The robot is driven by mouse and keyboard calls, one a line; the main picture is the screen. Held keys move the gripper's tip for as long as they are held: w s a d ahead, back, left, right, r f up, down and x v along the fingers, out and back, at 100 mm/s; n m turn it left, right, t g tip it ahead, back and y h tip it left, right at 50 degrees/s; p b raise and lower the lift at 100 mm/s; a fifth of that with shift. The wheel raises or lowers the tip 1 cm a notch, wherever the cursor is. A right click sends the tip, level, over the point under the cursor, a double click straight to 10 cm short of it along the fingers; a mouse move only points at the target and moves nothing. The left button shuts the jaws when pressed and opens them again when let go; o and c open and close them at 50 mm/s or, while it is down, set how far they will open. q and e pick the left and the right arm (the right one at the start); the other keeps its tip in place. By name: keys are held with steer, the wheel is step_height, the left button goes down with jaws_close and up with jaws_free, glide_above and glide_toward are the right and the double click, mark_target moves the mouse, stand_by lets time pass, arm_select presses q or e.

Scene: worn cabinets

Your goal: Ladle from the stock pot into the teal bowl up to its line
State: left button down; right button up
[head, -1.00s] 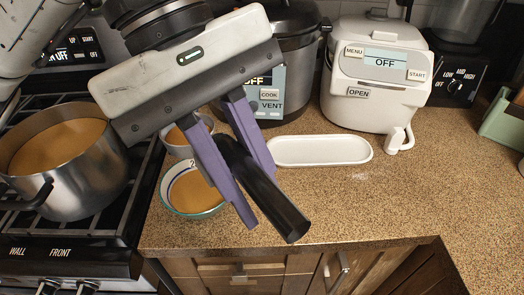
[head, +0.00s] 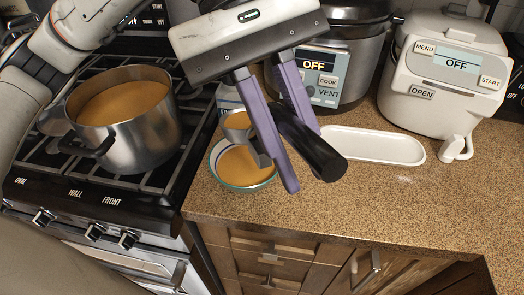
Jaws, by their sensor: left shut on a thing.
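The steel stock pot (head: 148,143) stands on the stove at left, with orange-brown broth inside. The teal bowl (head: 240,186) sits on the counter right of the stove and holds similar broth. A dark line shows on its inner wall at the left, just above the broth; the far side is partly hidden. My left gripper (head: 304,160) is shut on the black handle of the ladle (head: 322,157), right of the bowl. The ladle's cup (head: 237,121) contains broth and appears over the bowl's far edge; its exact height is unclear. My right gripper is out of view.
A white oblong tray (head: 375,146) lies right of the gripper. A dark pressure cooker (head: 345,70) and a white rice cooker (head: 445,75) stand behind. The front counter is clear, with its edge above wooden drawers (head: 265,262).

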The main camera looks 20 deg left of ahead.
arm_select(q)
steer(key=shift+r, duration=0.1)
stand_by(0.3)
steer(key=shift+w+a+r+g+h, duration=0.2)
steer(key=shift+w+a+r, duration=0.05)
steer(key=shift+r, duration=0.2)
steer(key=shift+w+a+r+g+h, duration=0.2)
steer(key=shift+w+a+r, duration=0.05)
steer(key=shift+r, duration=0.2)
steer(key=shift+a+r, duration=0.1)
steer(key=shift+w, duration=0.1)
steer(key=shift+w+a+r+g+h, duration=0.3)
steer(key=shift+r, duration=0.2)
steer(key=shift+w+a+r+g+h, duration=0.3)
steer(key=shift+r, duration=0.15)
steer(key=shift+w+a+r+g+h, duration=0.4)
steer(key=shift+w+a+r+h, duration=0.1)
steer(key=shift+w+a+r, duration=0.35)
steer(key=shift+d, duration=0.1)
stand_by(0.6)
